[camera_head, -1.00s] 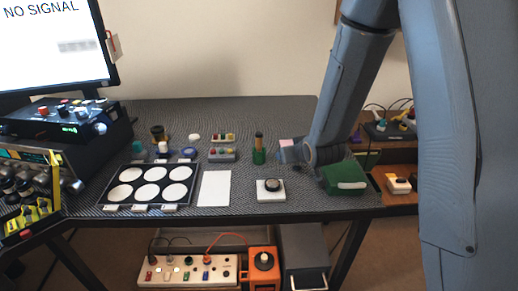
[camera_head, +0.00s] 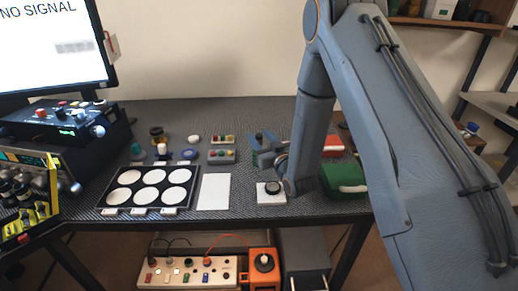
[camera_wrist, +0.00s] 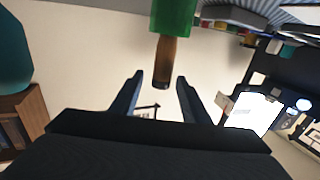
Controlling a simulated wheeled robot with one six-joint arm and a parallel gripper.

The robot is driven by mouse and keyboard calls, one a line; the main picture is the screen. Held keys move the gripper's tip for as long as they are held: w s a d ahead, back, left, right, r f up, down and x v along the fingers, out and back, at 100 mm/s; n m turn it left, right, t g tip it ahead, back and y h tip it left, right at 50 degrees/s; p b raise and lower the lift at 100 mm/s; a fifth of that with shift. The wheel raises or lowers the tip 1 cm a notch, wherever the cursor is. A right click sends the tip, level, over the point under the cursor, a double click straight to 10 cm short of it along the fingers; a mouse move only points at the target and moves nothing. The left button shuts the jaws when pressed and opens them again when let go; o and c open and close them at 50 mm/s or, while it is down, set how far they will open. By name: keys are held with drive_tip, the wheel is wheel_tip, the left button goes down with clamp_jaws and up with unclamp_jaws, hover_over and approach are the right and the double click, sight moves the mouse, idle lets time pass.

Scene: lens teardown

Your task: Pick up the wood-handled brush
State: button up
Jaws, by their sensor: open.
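The wood-handled brush shows in the wrist view as a brown wooden handle (camera_wrist: 167,62) coming out of a green part (camera_wrist: 175,14). I cannot tell whether the green part belongs to the brush or is a holder. The handle's end lies between my gripper's (camera_wrist: 160,77) two dark fingers, with a visible gap on each side. My gripper is open and holds nothing. In the head view my gripper (camera_head: 265,141) is at the green part (camera_head: 255,158) on the bench, and its fingers hide the wooden handle there.
A white block with a black knob (camera_head: 271,199) sits just in front of my wrist. A green case (camera_head: 344,179) and a red object (camera_head: 333,146) are to the right. Button boxes (camera_head: 222,156) stand to the left, near a white sheet (camera_head: 214,197) and a tray of white discs (camera_head: 109,200).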

drive_tip(key=x, duration=0.2)
drive_tip(key=p+x, duration=0.1)
drive_tip(key=x, duration=0.2)
drive_tip(key=shift+f, duration=0.25)
clamp_jaws()
